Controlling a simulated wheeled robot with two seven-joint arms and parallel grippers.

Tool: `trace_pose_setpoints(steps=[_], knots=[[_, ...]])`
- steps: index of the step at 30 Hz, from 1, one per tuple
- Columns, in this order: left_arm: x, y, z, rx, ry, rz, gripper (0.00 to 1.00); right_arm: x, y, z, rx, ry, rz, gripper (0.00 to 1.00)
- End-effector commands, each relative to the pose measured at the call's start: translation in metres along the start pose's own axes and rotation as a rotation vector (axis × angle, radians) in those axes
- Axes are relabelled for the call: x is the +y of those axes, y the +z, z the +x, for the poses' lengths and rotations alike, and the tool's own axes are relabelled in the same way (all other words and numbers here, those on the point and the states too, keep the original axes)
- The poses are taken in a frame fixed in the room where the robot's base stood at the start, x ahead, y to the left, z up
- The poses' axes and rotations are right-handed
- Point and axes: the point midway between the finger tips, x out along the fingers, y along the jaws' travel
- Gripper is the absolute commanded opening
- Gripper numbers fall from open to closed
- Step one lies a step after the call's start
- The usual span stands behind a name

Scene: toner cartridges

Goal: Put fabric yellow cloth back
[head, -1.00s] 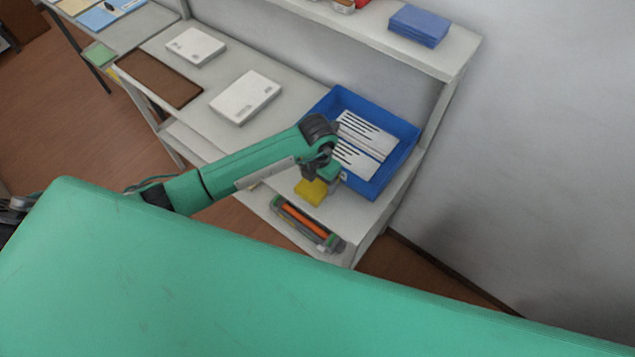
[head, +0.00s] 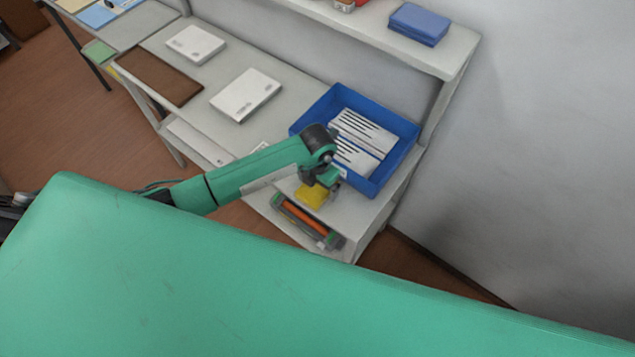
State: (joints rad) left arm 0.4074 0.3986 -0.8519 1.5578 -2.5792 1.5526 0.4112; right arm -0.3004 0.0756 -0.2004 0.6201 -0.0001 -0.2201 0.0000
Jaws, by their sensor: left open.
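The yellow cloth (head: 311,195) is a small folded block on the light grey bench top, near its front right edge. It lies just in front of the blue tray. My left gripper (head: 324,184) is above and at the right of the cloth, pointing down, with its wrist covering part of the view. It is open; the fingertips are small and partly hidden, and I cannot tell whether they touch the cloth. My right gripper is not in view.
A blue tray (head: 404,166) with white slotted parts stands right behind the cloth. White boxes (head: 246,95) and a brown mat (head: 160,77) lie further left. A toner cartridge (head: 306,222) lies on the lower shelf. Blue cloths (head: 418,24) lie on the upper shelf.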

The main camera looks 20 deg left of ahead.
Motion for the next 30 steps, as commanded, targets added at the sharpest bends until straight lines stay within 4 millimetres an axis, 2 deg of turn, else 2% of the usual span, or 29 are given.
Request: trace_pose_setpoints(steps=[5, 8, 21, 25, 30], knots=[[0.000, 0.000, -0.005, 0.000, -0.001, 0.000, 0.94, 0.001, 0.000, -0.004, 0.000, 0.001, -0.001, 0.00], [0.001, 0.002, -0.017, -0.004, 0.001, 0.001, 0.94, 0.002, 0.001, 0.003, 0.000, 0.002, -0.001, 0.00], [0.000, 0.001, -0.104, -0.003, 0.000, 0.002, 0.94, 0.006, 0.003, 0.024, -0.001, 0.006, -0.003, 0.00], [0.000, 0.000, -0.117, -0.001, 0.001, 0.000, 0.94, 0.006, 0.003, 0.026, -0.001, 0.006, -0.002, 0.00], [0.000, 0.000, -0.123, 0.000, 0.000, 0.001, 0.94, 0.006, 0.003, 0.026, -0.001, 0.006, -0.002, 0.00]])
